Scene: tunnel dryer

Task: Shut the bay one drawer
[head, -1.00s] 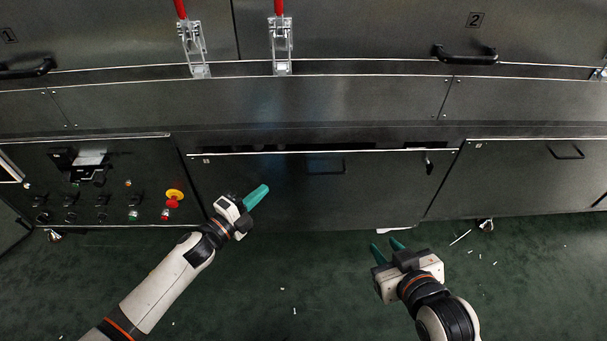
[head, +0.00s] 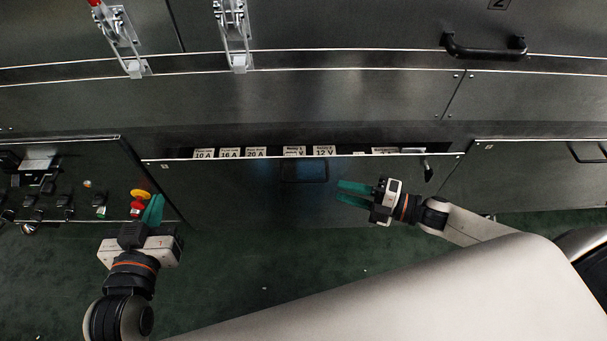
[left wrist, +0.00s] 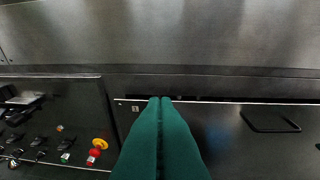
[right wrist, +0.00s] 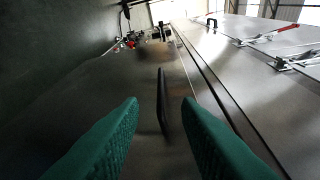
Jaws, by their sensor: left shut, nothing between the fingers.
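The bay one drawer (head: 235,190) is a wide dark metal front under the machine. It stands out a little, and label cards such as 10 A, 16 A and 12 V show behind its top edge. Its dark handle (head: 305,172) is at the upper middle; a small black lever (head: 428,170) sits near the right end. My right gripper (head: 340,193) is open and empty, just right of and below the handle. The handle (right wrist: 162,100) shows edge-on between its fingers in the right wrist view, farther off. My left gripper (head: 155,208) is shut and empty, by the drawer's left end.
A control panel (head: 60,185) with knobs and a red-and-yellow emergency stop button (head: 139,202) is at left, close to my left gripper. Another dark front (head: 530,180) is at right. Toggle clamps (head: 236,40) and a black handle (head: 485,48) are above. Green floor lies below.

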